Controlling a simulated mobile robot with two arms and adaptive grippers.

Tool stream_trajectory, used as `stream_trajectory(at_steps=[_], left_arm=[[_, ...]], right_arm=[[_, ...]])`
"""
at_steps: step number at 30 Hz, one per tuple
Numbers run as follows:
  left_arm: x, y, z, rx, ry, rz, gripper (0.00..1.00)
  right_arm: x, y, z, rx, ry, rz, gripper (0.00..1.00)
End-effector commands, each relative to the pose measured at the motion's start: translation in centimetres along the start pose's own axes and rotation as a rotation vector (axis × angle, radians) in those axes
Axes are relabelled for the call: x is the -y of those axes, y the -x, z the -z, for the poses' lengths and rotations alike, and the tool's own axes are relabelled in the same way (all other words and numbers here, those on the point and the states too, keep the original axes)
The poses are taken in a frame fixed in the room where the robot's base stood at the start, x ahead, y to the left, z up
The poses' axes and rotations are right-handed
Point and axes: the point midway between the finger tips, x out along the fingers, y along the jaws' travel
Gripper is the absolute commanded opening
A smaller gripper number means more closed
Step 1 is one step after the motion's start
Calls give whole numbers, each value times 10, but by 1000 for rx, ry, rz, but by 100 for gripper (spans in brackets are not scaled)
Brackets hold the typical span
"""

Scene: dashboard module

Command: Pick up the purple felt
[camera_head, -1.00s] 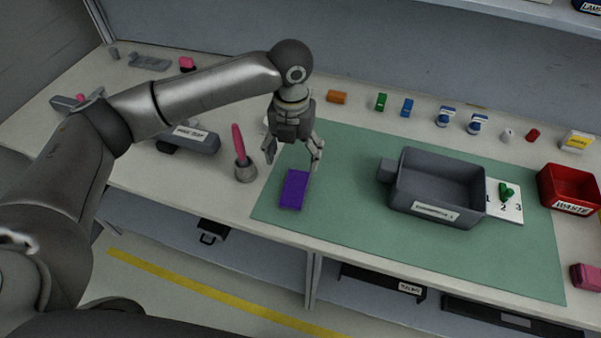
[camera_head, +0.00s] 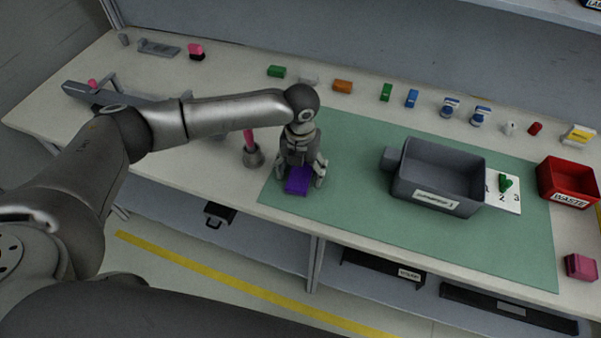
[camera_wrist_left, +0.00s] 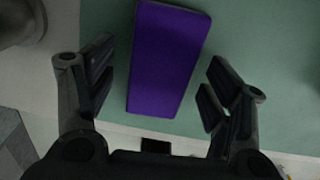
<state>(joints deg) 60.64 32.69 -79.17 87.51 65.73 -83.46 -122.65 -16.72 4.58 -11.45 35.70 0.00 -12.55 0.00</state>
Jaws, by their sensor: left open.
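The purple felt (camera_head: 298,183) is a flat rectangular block lying on the green mat (camera_head: 345,205), near the mat's left edge. My left gripper (camera_head: 300,182) is directly above it, pointing down, with its fingers apart on either side of the felt. In the left wrist view the felt (camera_wrist_left: 166,60) lies slightly tilted between the open fingers of my left gripper (camera_wrist_left: 158,85), with a gap on both sides. The gripper hides the far part of the felt in the head view. My right gripper is not in view.
A grey cup (camera_head: 252,156) holding a pink-handled tool stands close to the left of my gripper. A grey bin (camera_head: 437,178) and a red waste bin (camera_head: 567,182) are to the right. Several small coloured items line the back. The mat between felt and grey bin is clear.

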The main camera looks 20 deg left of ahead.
Motion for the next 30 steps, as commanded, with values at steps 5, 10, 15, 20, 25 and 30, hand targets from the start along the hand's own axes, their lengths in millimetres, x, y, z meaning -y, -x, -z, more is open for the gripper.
stream_trajectory(at_steps=[5,10,15,20,25,30], left_arm=[[0,0,0,0,0,0,62],[0,0,0,0,0,0,40],[0,1,0,0,0,0,33],[0,1,0,0,0,0,33],[0,7,-1,1,0,0,33],[1,28,-1,4,0,2,33]], right_arm=[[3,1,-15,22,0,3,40],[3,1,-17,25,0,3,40],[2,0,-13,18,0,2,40],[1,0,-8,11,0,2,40],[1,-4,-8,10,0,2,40],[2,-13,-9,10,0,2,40]])
